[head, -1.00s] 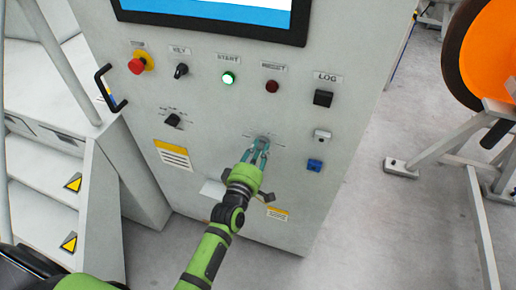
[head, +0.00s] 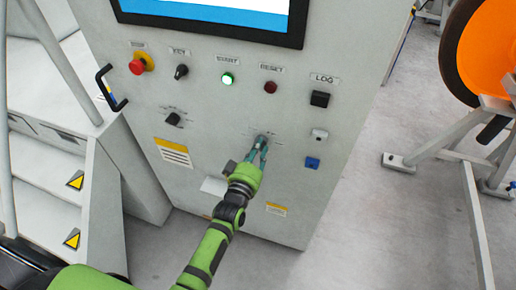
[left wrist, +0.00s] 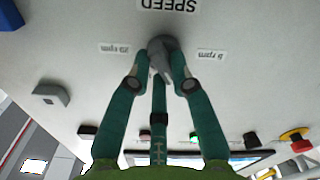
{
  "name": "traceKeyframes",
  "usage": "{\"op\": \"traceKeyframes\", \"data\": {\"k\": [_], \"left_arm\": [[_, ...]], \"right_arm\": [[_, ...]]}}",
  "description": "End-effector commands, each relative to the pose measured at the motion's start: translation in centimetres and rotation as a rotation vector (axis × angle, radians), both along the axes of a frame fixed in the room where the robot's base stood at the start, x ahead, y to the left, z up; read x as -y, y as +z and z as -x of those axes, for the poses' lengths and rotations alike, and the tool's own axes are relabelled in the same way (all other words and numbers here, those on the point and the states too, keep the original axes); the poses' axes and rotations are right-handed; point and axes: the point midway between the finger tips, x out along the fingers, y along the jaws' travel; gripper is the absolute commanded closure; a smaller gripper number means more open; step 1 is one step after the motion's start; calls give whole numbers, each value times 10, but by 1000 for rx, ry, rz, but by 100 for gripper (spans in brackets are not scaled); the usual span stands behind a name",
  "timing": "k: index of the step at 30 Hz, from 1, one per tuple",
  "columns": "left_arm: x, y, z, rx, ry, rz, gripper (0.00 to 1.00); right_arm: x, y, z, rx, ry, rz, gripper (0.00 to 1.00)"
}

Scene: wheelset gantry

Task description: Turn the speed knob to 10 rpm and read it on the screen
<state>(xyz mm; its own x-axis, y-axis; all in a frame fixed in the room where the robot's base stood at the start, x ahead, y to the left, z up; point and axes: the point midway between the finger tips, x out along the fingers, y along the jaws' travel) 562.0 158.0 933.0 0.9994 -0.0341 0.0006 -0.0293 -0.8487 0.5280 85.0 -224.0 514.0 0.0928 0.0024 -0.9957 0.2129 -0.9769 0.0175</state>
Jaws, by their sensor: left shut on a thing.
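The grey speed knob (left wrist: 162,48) sits on the cabinet front below an upside-down SPEED label (left wrist: 168,5) in the left wrist view. Small rpm labels flank it, one at left (left wrist: 122,48) and one at right (left wrist: 210,55). My left gripper (left wrist: 160,72) is shut on the knob, its teal fingers around it. In the head view the left gripper (head: 261,146) largely hides the knob, and I cannot tell its exact setting. The screen (head: 215,14) shows only its lower part, blue and white, with no reading visible. My right gripper is not in view.
On the cabinet are a red emergency stop (head: 138,65), key switch (head: 181,72), lit green start button (head: 227,78), dark red reset button (head: 270,87), black log button (head: 320,99) and another selector (head: 173,119). Steps stand left; an orange wheel (head: 487,50) stands right.

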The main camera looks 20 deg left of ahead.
Motion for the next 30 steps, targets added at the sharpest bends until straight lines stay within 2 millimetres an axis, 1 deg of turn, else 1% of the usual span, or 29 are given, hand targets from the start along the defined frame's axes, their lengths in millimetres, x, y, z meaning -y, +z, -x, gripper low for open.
{"op": "traceKeyframes", "data": {"k": [6, 17, 18, 19, 20, 30], "left_arm": [[0, 0, 0, 0, -1, -31, 100], [0, -1, 0, 0, -1, -33, 100], [1, -1, 0, 0, -1, -33, 70], [0, -1, 0, 0, -1, -33, 58], [0, -1, 0, 0, -1, -33, 54], [0, -1, 2, 0, -1, -32, 54]], "right_arm": [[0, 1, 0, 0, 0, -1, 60], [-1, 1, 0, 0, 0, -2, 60], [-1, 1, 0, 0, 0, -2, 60], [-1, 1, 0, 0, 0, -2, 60], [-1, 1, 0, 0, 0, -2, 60], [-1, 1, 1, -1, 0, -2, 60]]}}
